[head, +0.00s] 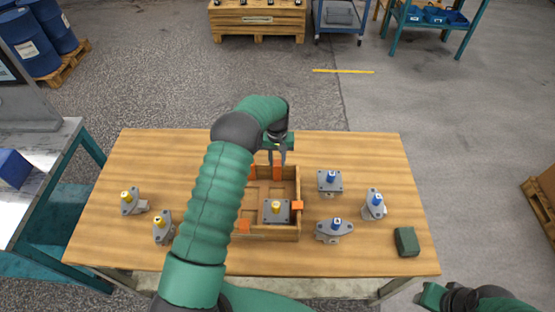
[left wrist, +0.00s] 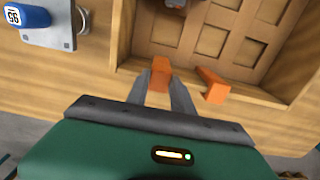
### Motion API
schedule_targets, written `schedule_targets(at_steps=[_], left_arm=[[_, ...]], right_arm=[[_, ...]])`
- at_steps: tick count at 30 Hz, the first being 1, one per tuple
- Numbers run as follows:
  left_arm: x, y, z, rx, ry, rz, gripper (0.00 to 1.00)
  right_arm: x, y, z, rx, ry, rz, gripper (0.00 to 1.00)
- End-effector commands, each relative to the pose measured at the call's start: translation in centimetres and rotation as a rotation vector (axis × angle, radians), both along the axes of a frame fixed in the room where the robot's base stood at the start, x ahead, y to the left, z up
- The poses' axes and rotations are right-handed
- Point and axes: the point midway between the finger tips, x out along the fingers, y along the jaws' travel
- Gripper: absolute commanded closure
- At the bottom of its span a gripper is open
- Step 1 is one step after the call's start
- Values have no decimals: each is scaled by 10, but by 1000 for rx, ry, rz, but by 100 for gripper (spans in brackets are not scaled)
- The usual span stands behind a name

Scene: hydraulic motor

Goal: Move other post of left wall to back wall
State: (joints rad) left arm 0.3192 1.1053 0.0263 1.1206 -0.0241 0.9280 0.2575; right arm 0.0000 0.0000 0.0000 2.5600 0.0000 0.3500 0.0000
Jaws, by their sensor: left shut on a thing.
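The wooden tray (head: 270,238) is at the middle of the table. My left gripper (head: 278,163) is over its back wall, shut on an orange post (head: 277,173). In the left wrist view this post (left wrist: 161,70) is between the fingertips at the back wall; I cannot tell whether it is fully seated. A second orange post (head: 252,171) is on the back wall, to its left in the head view. Another post (head: 298,205) is on the right wall and one (head: 244,226) at the front wall. My arm hides most of the left wall. My right gripper (head: 440,297) is at bottom right, its jaws unclear.
A grey motor part with a yellow top (head: 276,210) lies in the tray. Yellow-topped parts (head: 128,200) stand at left, and blue-topped parts (head: 330,181) stand right of the tray. A green block (head: 407,241) is near the right front. The back left of the table is clear.

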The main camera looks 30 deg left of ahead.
Motion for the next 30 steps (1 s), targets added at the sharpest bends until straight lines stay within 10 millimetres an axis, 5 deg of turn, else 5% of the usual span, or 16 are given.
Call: schedule_targets(at_steps=[2, 3, 8, 20, 30], left_arm=[[0, 0, -2, 0, 0, 0, 100], [0, 0, -1, 1, -1, 0, 67], [0, 0, -1, 0, 0, 0, 46], [1, 0, 9, 1, -3, 0, 46], [4, 2, 100, 2, -6, -1, 46]], right_arm=[[0, 0, -1, 0, 0, 0, 64], [0, 0, -1, 0, 0, 0, 64], [0, 0, -1, 0, 0, 0, 64], [0, 0, -2, 0, 0, 0, 64], [0, 0, -10, 0, 0, 0, 64]])
